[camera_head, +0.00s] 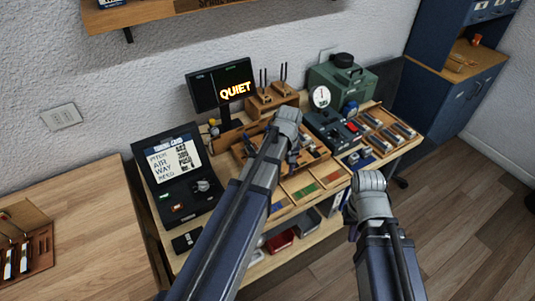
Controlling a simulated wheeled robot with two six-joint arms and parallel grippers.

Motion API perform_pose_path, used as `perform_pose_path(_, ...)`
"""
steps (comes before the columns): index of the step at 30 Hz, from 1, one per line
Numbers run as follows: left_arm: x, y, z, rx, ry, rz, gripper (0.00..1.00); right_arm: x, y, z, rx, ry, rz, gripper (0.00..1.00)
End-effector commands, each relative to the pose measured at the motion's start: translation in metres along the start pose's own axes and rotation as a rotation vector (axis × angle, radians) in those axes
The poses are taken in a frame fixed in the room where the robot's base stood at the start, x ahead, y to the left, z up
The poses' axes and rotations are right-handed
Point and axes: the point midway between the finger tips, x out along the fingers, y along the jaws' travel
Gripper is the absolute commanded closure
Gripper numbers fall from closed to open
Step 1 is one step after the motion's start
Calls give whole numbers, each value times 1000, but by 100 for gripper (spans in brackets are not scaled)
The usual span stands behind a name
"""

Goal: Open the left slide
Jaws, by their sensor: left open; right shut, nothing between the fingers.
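I cannot tell which part is the left slide or whether any slide is open. My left gripper (293,158) is open over the wooden rack in the middle of the bench, behind these panels; my own arm partly hides it and the rack. My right gripper (351,233) is shut and empty in front of the bench's right part, mostly hidden by its wrist.
A black case (181,172) with a lit screen stands at the bench's left. A monitor (221,86) reading QUIET, a green machine (341,82) and a tray of dark blocks (388,130) stand behind and right. Another wooden table (90,230) is at left.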

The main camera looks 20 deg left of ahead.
Motion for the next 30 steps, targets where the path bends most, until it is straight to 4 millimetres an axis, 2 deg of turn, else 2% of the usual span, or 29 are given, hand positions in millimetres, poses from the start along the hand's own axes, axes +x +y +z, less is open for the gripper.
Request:
perform_pose_path(1,-18,-9,-26,-89,-2,8,45,-18,2,1,0,0,0,100)
perform_pose_path(3,-25,-21,-47,-189,-4,17,45,-26,2,2,0,0,0,100)
perform_pose_path(7,-31,-36,-67,-298,-5,26,45,-32,3,2,0,0,0,100)
perform_pose_path(14,-28,-40,-70,-325,-6,28,45,-30,3,2,0,0,0,100)
perform_pose_path(20,-19,-39,-70,-323,-5,28,45,-20,2,1,0,0,0,100)
perform_pose_path(30,21,-38,-70,-321,-5,28,45,19,-2,-1,1,0,0,100)
